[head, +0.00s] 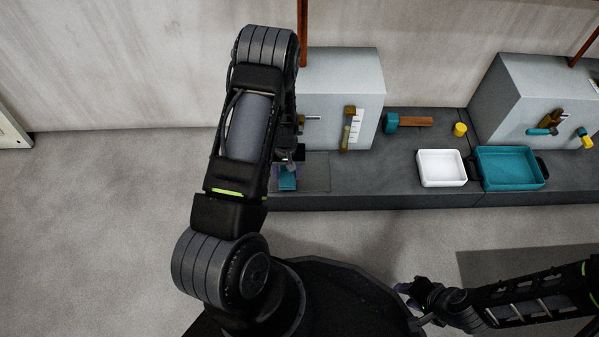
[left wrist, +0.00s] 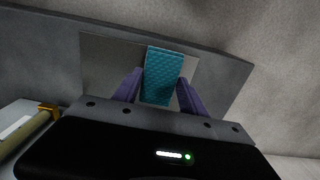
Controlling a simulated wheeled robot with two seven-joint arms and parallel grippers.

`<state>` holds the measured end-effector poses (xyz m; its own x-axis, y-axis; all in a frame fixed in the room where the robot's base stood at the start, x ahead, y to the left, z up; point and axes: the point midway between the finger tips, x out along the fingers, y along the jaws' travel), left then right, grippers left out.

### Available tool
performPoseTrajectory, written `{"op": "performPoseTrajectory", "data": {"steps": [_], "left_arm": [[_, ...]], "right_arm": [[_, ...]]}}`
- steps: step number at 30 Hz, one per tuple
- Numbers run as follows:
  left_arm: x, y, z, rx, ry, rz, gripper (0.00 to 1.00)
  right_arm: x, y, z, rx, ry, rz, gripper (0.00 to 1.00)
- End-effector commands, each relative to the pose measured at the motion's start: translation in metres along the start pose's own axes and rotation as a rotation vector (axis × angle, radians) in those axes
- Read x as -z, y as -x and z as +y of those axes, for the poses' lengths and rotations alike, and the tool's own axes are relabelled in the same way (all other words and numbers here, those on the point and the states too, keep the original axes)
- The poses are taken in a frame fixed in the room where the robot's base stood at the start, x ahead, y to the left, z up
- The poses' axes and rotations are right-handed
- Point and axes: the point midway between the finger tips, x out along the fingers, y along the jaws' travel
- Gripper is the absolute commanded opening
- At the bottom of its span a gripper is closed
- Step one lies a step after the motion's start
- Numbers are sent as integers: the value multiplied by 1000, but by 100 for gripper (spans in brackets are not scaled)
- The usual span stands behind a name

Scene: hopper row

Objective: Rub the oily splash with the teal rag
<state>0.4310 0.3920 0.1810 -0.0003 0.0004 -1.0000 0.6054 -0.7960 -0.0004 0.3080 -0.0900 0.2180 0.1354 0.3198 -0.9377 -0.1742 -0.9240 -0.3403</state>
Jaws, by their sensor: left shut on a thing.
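The teal rag (head: 288,183) is at the left end of the grey counter, below my left gripper (head: 287,170). In the left wrist view the textured rag (left wrist: 163,75) sits between the purple fingers of the left gripper (left wrist: 160,92), which is shut on it. Behind the rag is a flat grey panel (head: 316,172), which also shows in the left wrist view (left wrist: 100,58). I cannot make out an oily splash; the rag, gripper and arm cover part of the panel. My right gripper (head: 404,289) is low at the right, away from the counter, its jaws unclear.
Grey hopper boxes (head: 335,85) (head: 530,85) stand on the counter (head: 400,195). Between them are a teal-headed tool with a brown handle (head: 413,121), a yellow cylinder (head: 460,129), a white tray (head: 442,183) and a teal tray (head: 512,184). Counter left of the white tray is clear.

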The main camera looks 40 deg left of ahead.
Motion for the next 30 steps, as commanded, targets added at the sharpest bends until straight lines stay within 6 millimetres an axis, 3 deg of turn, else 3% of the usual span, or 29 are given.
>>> {"op": "performPoseTrajectory", "data": {"steps": [14, 24, 30], "left_arm": [[0, -4, 1, 0, 0, 1, 4], [1, 30, 1, -1, 1, 1, 4], [0, 36, 1, 0, 1, 0, 4]], "right_arm": [[0, 3, -1, 0, 0, 0, 36], [2, 28, -10, 0, 0, 0, 36], [2, 32, -12, 0, 0, 0, 36]]}}
